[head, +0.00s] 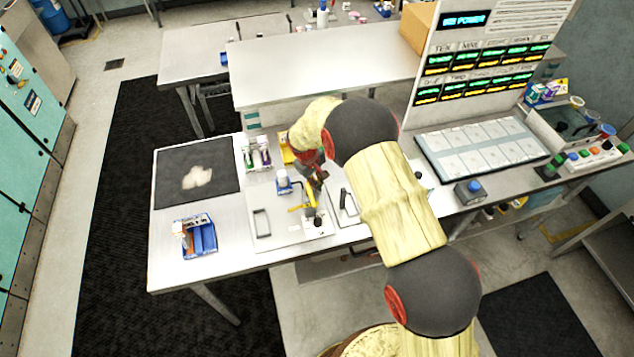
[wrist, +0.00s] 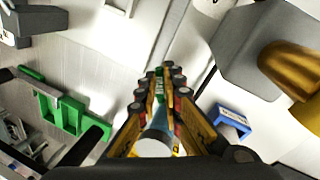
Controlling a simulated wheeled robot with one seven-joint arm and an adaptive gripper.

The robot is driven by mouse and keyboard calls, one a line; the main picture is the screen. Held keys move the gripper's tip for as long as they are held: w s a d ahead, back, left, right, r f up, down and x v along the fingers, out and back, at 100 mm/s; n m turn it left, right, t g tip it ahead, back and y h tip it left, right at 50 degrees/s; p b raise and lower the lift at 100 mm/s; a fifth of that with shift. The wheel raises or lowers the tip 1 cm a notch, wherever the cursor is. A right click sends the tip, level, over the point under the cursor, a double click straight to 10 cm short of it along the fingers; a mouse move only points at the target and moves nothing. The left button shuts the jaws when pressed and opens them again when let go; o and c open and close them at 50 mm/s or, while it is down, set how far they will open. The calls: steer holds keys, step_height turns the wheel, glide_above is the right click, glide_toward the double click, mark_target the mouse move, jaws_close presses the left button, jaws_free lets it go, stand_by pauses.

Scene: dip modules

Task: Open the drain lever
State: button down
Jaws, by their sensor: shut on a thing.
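My gripper (wrist: 166,80) has yellow fingers with dark joints. In the wrist view they are closed together on a narrow green piece (wrist: 160,86), which seems to be the drain lever's handle. A pale cylindrical part shows between the finger bases, nearer the camera; I cannot tell what it belongs to. In the head view my gripper (head: 311,203) points down over the pale panel on the bench. The fingers hide most of the lever and its pivot there, so I cannot read its angle.
A pale panel with a dark handle (head: 262,222) lies left of my gripper. A blue tray (head: 203,236) and a dark mat (head: 173,180) are further left. A green bracket (wrist: 72,116) and a blue bracket (wrist: 232,119) flank the fingers. A display board (head: 480,65) stands at the back right.

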steer(key=n, duration=0.2)
steer(key=w+d+n, duration=0.1)
steer(key=shift+w+n+t+y, duration=0.2)
steer(key=shift+n+t+y, duration=0.1)
steer(key=shift+n+y, duration=0.1)
steer(key=n, duration=0.1)
steer(key=w+n+p, duration=0.1)
steer(key=n, duration=0.1)
steer(key=shift+w+d+n+y, duration=0.15)
steer(key=shift+n+y, duration=0.15)
steer(key=shift+w+n+t+y+p, duration=0.2)
steer(key=shift+w+n, duration=0.15)
steer(key=shift+n, duration=0.55)
steer(key=shift+w+n+t+y+p, duration=0.1)
steer(key=shift+w+n+y+p, duration=0.2)
steer(key=shift+n, duration=0.6)
steer(key=shift+w, duration=0.1)
steer(key=c, duration=2.1)
jaws_free()
steer(key=shift+c, duration=0.2)
steer(key=shift+o, duration=0.7)
steer(key=shift+o, duration=0.4)
